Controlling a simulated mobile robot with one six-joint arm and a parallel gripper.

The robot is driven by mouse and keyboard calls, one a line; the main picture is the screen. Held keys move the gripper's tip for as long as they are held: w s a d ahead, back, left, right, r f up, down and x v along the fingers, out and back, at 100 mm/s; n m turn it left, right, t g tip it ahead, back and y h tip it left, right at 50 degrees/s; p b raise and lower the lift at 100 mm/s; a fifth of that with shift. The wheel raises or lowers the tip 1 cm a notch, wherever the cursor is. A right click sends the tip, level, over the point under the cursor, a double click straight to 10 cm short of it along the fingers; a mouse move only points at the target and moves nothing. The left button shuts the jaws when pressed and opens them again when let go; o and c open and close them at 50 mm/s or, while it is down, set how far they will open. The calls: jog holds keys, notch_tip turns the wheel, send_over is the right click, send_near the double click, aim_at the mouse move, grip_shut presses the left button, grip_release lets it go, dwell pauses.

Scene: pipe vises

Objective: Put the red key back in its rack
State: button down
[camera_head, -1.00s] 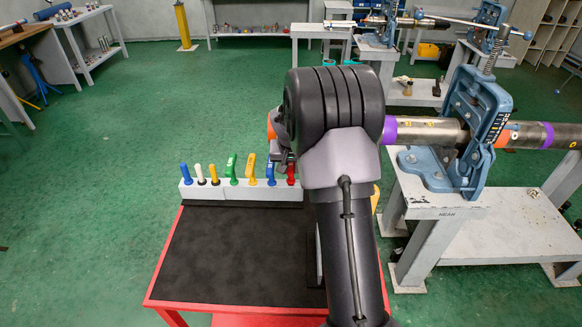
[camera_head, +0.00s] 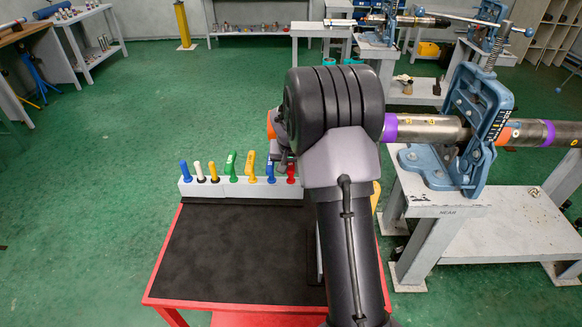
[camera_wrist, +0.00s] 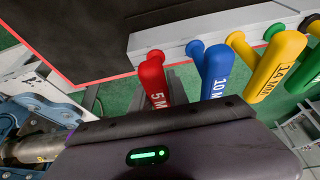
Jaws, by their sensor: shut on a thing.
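The red key (camera_head: 291,173), marked 5 M, is at the right end of the grey rack (camera_head: 245,190), in line with the other keys. In the wrist view the red key (camera_wrist: 155,85) sits at the rack's end (camera_wrist: 170,40), left of the blue key (camera_wrist: 214,70). Whether it is fully seated cannot be told. My gripper (camera_head: 284,158) is at the red key and shut on it; its fingertips are mostly hidden by the wrist housing and the key.
Yellow, green, white and blue keys stand in the rack on a red cart with a black mat (camera_head: 235,255), clear in front. A blue vise (camera_head: 470,125) holding a steel pipe (camera_head: 430,130) stands on a grey bench close to my arm's right.

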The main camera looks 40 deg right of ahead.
dwell(0.3)
jog(key=c, duration=1.2)
grip_release()
jog(key=shift+f, duration=0.1)
jog(key=p+v, duration=0.5)
jog(key=v, duration=1.2)
jog(key=shift+s+r, duration=0.15)
jog(key=shift+r, duration=0.1)
jog(key=shift+a, duration=0.1)
